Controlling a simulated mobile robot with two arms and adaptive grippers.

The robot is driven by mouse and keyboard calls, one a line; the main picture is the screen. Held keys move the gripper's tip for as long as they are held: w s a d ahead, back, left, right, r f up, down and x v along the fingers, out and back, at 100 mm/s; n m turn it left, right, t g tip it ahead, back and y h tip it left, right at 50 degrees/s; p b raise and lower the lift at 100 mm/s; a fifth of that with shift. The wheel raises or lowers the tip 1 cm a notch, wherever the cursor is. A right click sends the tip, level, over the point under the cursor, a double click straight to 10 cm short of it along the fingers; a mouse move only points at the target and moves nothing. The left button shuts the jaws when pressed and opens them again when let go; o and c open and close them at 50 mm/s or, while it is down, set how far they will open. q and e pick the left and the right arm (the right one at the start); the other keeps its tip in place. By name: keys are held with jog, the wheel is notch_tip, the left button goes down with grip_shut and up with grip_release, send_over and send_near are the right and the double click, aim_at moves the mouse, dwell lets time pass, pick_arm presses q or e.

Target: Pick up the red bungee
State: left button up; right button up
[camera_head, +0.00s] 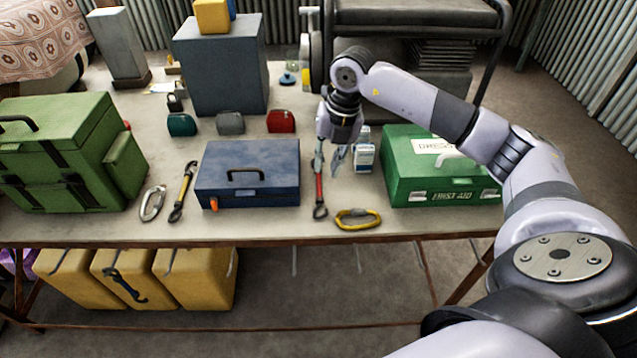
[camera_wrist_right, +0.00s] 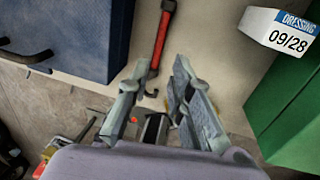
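The red bungee (camera_head: 320,190) lies on the workbench between the blue toolbox and the green first aid box, with a dark hook at its near end. In the right wrist view the red bungee (camera_wrist_right: 162,40) runs lengthwise between and beyond the fingertips, and its dark hook shows at one end. My right gripper (camera_head: 328,158) points down over the bungee's far part, hiding some of it. In the wrist view my right gripper (camera_wrist_right: 160,68) is open, with a finger either side of the bungee's line and nothing held. My left gripper is not in view.
A blue toolbox (camera_head: 248,190) stands left of the bungee. A green first aid box (camera_head: 437,180) stands to the right. A yellow carabiner (camera_head: 357,219) lies near the front edge. A yellow bungee (camera_head: 183,192) lies farther left.

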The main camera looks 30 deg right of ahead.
aim_at(320, 185)
jog(key=shift+w+a+f+p, duration=0.15)
jog(key=shift+w+f+p, duration=0.05)
jog(key=shift+f, duration=0.9)
jog(key=shift+w+a+f+p, duration=0.15)
jog(key=shift+w+f+p, duration=0.1)
jog(key=shift+f, duration=0.9)
jog(key=shift+w+a+f+p, duration=0.15)
jog(key=shift+w+f+p, duration=0.05)
jog(key=shift+f, duration=0.9)
jog(key=shift+c, duration=0.4)
grip_shut()
